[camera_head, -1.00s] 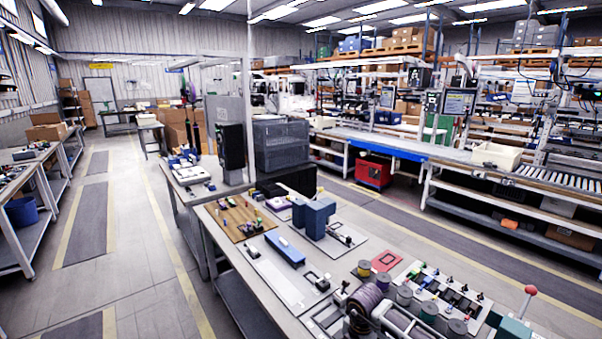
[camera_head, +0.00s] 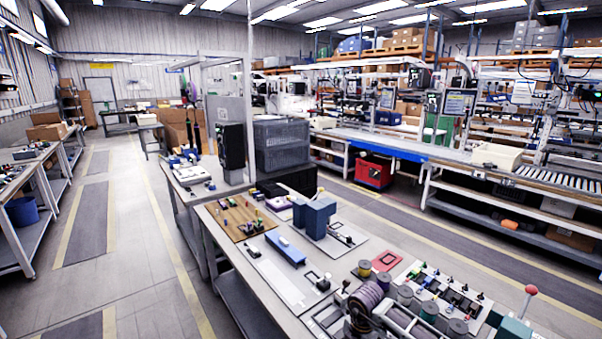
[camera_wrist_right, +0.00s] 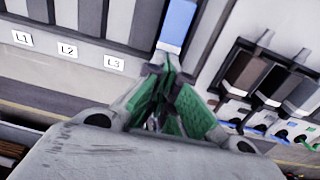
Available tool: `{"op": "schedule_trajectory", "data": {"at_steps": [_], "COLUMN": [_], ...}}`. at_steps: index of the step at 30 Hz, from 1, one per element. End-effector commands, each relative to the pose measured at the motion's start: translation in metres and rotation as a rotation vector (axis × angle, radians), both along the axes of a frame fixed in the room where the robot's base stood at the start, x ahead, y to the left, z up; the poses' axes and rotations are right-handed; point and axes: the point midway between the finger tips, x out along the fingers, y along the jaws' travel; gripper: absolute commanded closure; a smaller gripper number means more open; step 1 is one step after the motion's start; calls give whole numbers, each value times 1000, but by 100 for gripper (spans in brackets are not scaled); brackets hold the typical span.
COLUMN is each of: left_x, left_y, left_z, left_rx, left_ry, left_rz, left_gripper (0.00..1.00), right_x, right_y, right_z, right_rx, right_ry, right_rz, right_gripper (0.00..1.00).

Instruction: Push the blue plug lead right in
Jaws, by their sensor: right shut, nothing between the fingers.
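In the right wrist view a blue plug lead (camera_wrist_right: 178,24) runs down from the top edge, with a pale band at its lower end. It lies in line with a grey block (camera_wrist_right: 62,17), to the right of the label L3 (camera_wrist_right: 114,64). My right gripper (camera_wrist_right: 166,70) is shut, its green-padded fingers together with nothing held. Its fingertips are at the pale lower end of the blue plug lead, touching it or very close. The fingers hide what lies just below that end, and the plug's depth cannot be told. My left gripper is not in view.
Labels L1 (camera_wrist_right: 21,39) and L2 (camera_wrist_right: 67,50) sit left of L3. Dark blocks (camera_wrist_right: 247,78) with small blue and green parts stand on the right. In the head view the bench holds several spools, a blue box (camera_head: 285,249) and a board with small parts (camera_head: 448,296).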

Motion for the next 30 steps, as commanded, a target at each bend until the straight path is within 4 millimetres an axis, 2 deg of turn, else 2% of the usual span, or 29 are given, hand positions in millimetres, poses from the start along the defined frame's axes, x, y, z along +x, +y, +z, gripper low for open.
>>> {"op": "schedule_trajectory", "data": {"at_steps": [1, 14, 30], "left_x": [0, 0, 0], "left_y": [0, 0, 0], "left_z": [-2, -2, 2], "left_rx": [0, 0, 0], "left_ry": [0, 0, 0], "left_rz": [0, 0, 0], "left_gripper": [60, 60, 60], "right_x": [-7, -7, -15], "right_y": [-9, -11, 0], "right_z": [-19, -19, -18], "right_rx": [-19, -24, -20], "right_ry": [23, 21, 25], "right_rz": [-5, -7, -8], "right_gripper": [100, 100, 100]}}
